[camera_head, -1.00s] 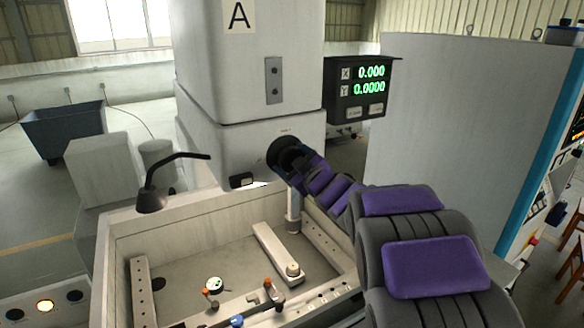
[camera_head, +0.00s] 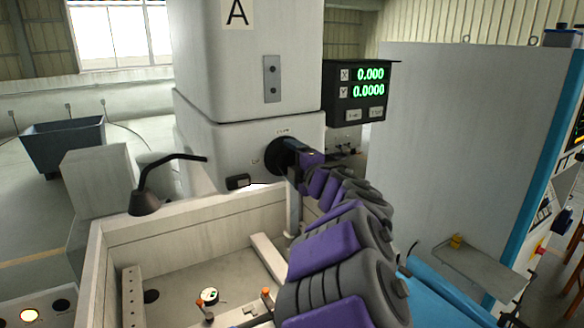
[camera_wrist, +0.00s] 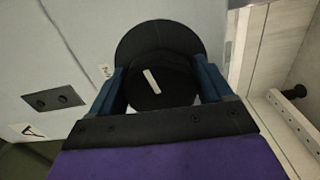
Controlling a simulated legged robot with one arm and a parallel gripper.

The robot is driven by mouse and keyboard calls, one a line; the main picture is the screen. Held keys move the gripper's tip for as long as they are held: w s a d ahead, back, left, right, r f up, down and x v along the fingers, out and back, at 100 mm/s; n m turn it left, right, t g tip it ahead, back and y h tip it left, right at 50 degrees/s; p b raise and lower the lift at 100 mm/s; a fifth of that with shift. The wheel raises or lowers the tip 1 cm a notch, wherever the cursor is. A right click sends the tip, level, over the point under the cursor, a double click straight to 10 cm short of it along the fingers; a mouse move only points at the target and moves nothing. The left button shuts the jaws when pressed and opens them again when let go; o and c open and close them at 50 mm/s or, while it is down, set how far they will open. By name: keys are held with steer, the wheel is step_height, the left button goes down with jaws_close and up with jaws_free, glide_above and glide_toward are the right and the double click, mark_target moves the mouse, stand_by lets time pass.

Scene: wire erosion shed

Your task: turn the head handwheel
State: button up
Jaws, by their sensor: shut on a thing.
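The head handwheel (camera_head: 277,156) is a round black wheel on the front of the pale grey machine head (camera_head: 222,154), below the block marked A. My gripper (camera_head: 293,160) reaches it from the lower right, and my arm hides part of the wheel. In the wrist view, my gripper (camera_wrist: 163,95) has its two blue-grey fingers on either side of the black hub, shut on it. The handwheel (camera_wrist: 160,42) shows behind the hub as a wider black disc. A pale bar mark on the hub is tilted.
A black lamp (camera_head: 145,200) on a bent arm stands at the left. The open work tank (camera_head: 110,236) lies below, with a tall grey cabinet (camera_head: 445,140) at the right.

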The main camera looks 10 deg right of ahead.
steer(key=shift+f+n+b, duration=0.25)
steer(key=shift+n+b, duration=0.25)
steer(key=shift+n, duration=0.6)
steer(key=o, duration=0.9)
steer(key=shift+o, duration=0.3)
steer(key=shift+r, duration=0.15)
